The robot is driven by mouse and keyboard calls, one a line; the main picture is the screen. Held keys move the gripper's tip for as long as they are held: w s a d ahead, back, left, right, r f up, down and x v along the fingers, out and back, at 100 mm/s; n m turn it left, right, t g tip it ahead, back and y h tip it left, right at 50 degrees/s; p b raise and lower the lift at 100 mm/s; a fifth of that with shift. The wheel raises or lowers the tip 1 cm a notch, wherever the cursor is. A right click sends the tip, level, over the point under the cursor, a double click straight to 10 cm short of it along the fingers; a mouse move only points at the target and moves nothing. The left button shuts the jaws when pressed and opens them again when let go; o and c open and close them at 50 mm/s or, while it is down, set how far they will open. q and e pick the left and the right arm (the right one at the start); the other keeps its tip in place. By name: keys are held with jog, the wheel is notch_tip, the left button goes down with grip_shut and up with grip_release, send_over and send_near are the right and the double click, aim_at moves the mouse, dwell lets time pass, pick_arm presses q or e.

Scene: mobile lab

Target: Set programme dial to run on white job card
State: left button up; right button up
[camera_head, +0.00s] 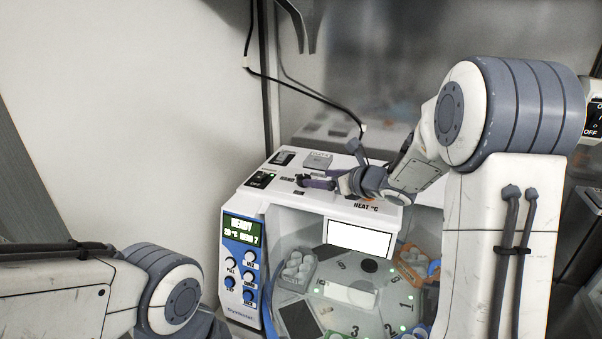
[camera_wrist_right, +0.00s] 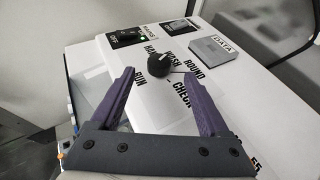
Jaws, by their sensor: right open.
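My left gripper is out of view.
The machine's blue control panel (camera_head: 242,267) reads READY. The chamber below holds a numbered carousel (camera_head: 345,270) with racks. My left arm is at lower left.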

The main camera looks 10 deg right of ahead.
aim_at(304, 176)
jog(key=p+x, duration=0.2)
jog(key=x, duration=0.5)
jog(key=shift+p, duration=0.3)
jog(key=shift+w+a+f, duration=0.25)
jog(key=shift+w, duration=0.25)
